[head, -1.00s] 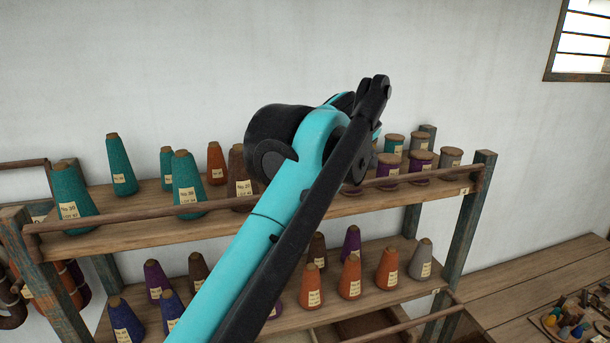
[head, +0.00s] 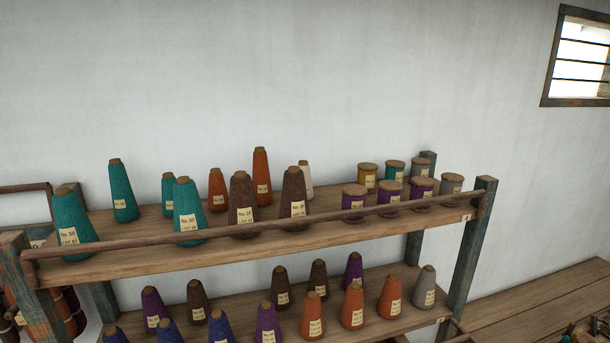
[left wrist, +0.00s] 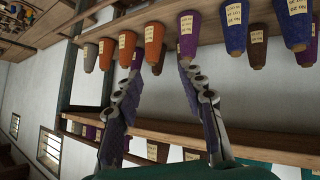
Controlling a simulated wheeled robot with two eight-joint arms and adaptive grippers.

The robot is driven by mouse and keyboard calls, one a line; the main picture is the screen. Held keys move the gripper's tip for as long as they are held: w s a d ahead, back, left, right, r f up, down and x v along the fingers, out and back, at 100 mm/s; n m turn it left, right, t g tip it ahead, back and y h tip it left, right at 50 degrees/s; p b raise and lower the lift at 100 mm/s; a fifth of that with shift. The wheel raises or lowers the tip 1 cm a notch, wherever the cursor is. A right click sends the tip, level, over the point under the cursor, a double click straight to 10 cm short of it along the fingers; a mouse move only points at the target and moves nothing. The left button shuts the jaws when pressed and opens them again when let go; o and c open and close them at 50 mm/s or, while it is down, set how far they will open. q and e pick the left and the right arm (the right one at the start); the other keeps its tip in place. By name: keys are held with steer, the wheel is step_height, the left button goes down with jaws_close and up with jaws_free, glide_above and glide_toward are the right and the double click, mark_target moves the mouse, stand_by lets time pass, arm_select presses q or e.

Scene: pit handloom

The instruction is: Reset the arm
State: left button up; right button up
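My left gripper (left wrist: 158,70) shows in the left wrist view with its two jointed fingers spread apart. I see nothing held between them; the shelves and cones behind them are background. The wrist picture is rotated, so the cones appear to hang down. Neither gripper shows in the head view, and my right gripper is in no view.
A wooden rack holds teal, brown and orange cones on its upper shelf (head: 330,231), with spools (head: 367,177) at the right. More cones stand on the lower shelf (head: 390,322). A rail (head: 130,243) runs along the front. A wooden bench (head: 540,300) lies at right.

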arm_select(q)
steer(key=s+a+f+g+y, duration=0.3)
steer(key=s+a+f, duration=0.4)
steer(key=f, duration=0.2)
step_height(320, 180, down, 43)
steer(key=b, duration=4.2)
steer(key=shift+r+b, duration=0.15)
steer(key=shift+b, duration=0.15)
